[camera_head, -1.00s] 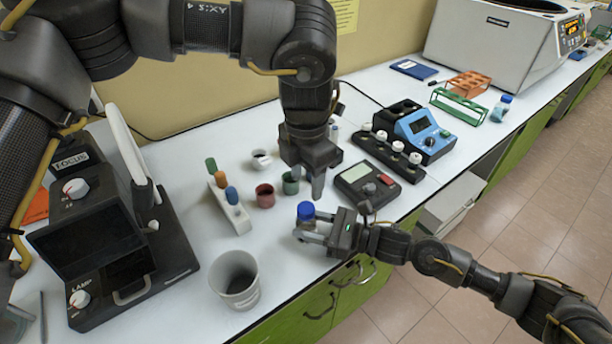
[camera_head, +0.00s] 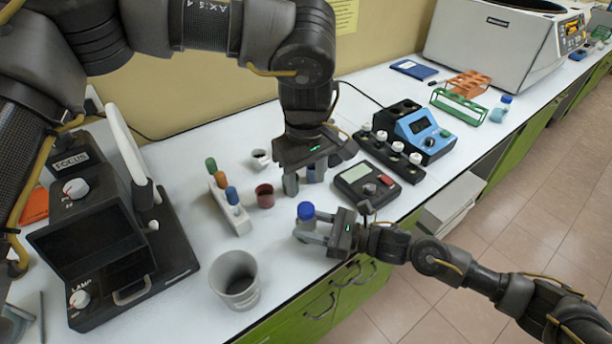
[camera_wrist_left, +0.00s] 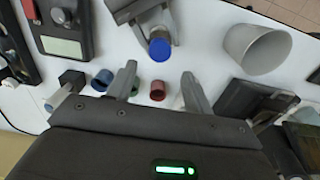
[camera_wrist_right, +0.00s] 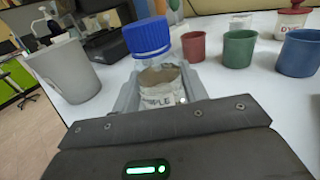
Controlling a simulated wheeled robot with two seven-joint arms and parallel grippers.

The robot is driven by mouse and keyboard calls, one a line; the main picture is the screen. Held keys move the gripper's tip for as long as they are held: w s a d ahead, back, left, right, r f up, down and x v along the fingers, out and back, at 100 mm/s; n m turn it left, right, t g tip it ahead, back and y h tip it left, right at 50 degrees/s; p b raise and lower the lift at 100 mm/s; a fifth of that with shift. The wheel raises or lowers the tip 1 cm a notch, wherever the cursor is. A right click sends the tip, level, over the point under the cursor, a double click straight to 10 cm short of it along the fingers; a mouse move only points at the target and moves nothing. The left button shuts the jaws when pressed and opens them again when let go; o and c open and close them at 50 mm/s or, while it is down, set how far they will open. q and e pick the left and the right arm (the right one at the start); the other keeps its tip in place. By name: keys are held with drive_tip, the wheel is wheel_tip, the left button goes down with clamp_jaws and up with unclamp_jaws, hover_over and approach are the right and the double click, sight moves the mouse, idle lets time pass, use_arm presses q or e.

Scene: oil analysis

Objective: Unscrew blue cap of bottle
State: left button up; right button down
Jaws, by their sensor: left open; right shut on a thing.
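The bottle's ribbed blue cap (camera_head: 306,210) sits on top of a clear bottle with a white label (camera_wrist_right: 160,98). My right gripper (camera_head: 312,229) is shut on the bottle's body, one finger on each side, and holds it upright near the front edge of the bench. My left gripper (camera_head: 303,181) is open and empty, pointing down behind the cap and apart from it. In the left wrist view the cap (camera_wrist_left: 159,49) shows beyond the open fingers. The lower part of the bottle is hidden by my right gripper.
A grey cup (camera_head: 236,279) stands at front left. A rack with coloured-handled tools (camera_head: 228,204) and a red cup (camera_head: 265,196) stand left of my left gripper. A grey meter (camera_head: 367,187) lies to the right. The white bench between grey cup and bottle is clear.

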sight(306, 208)
use_arm(q)
drive_tip(key=shift+f, duration=4)
